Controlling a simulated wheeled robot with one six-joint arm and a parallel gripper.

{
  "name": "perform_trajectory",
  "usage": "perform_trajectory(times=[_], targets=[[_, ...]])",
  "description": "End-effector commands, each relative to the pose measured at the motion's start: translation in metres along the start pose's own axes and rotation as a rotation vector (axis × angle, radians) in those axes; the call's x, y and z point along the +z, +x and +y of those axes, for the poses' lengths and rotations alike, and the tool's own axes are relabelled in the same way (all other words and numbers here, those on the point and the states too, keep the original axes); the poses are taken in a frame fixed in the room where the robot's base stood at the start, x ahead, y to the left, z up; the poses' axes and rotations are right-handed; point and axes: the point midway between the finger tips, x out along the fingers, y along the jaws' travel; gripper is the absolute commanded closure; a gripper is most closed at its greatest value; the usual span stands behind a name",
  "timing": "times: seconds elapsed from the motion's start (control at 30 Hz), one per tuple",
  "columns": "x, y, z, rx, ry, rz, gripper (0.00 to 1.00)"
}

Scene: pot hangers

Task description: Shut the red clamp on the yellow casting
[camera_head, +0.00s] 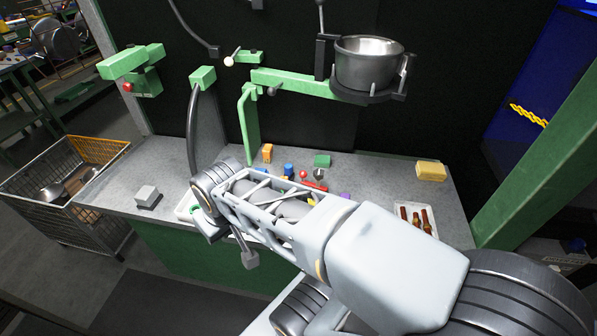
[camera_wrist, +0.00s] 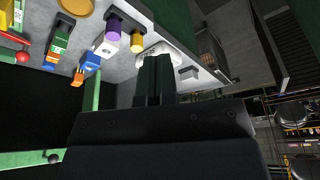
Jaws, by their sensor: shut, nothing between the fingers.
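The red clamp (camera_head: 314,186) lies on the grey bench in the head view, partly behind my arm, with a red ball knob near it. It also shows at the left edge of the wrist view (camera_wrist: 12,39), cut off by the frame. I cannot tell whether it is open or shut. A round yellow piece (camera_wrist: 77,5), possibly the casting, is cut off at the wrist view's top edge. In the head view my arm hides most of that area. My gripper (camera_wrist: 154,58) is shut and empty, its dark fingers apart from the clamp, in front of a white tray.
A yellow block (camera_head: 431,171) sits at the bench's right. A white tray with brown bottles (camera_head: 427,222) stands near it. A green bracket (camera_head: 290,80) holds a metal pot (camera_head: 368,65) above the bench. A wire basket (camera_head: 60,200) stands left.

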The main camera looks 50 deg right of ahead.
Motion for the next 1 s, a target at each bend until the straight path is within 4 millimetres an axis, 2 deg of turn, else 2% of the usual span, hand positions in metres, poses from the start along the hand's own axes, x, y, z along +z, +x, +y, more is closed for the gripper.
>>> perform_trajectory(times=[0.27, 0.37, 0.47, 0.7, 0.83, 1.0], targets=[[0.000, 0.000, 0.001, 0.005, -0.008, -0.002, 1.00], [-0.004, 0.004, 0.015, 0.056, -0.099, -0.028, 1.00], [-0.013, 0.012, 0.045, 0.162, -0.329, -0.101, 1.00], [-0.035, 0.034, 0.137, 0.346, -1.078, -0.435, 1.00], [-0.042, 0.044, 0.172, 0.350, -1.399, -0.605, 1.00], [-0.047, 0.052, 0.196, 0.328, -1.635, -0.734, 1.00]])
